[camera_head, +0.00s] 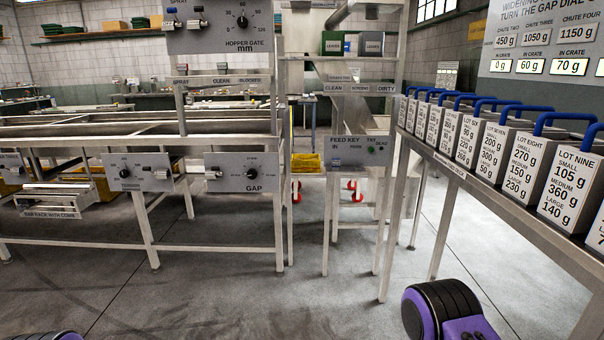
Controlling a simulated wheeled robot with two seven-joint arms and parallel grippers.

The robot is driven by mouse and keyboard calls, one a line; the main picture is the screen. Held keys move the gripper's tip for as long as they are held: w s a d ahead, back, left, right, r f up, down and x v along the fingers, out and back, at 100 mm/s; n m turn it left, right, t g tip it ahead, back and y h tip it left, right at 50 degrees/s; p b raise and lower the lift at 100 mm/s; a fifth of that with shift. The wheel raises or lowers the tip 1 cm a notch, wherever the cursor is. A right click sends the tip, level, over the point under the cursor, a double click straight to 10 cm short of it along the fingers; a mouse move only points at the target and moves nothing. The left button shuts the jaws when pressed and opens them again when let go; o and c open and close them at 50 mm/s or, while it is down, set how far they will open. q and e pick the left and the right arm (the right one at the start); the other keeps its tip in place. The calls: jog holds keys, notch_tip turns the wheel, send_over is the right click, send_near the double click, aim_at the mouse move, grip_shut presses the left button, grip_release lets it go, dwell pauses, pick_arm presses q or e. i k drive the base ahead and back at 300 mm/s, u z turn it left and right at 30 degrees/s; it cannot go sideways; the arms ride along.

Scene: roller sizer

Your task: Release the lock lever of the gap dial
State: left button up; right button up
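The gap dial (252,173) is a dark round knob on a grey panel (233,187) marked GAP, on the front rail of the long metal frame, left of centre. A small pale lever with a dark end (213,174) sticks out at the left side of this panel; it looks like the lock lever. It is too small to tell whether it is locked. Neither gripper shows. Only purple and black parts, likely of my arms, show at the bottom right and bottom left edges, well apart from the panel.
A feed key stand (357,152) is right of the gap panel. Lot crates with blue handles (524,165) line a bench at right. The floor in front (250,300) is clear.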

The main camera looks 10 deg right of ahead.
aim_at(214, 169)
jog(key=z, duration=0.1)
jog(key=i, duration=1.15)
jog(key=u, duration=0.8)
jog(key=i, duration=1.35)
jog(key=z, duration=0.95)
jog(key=i, duration=0.55)
jog(key=z, duration=0.55)
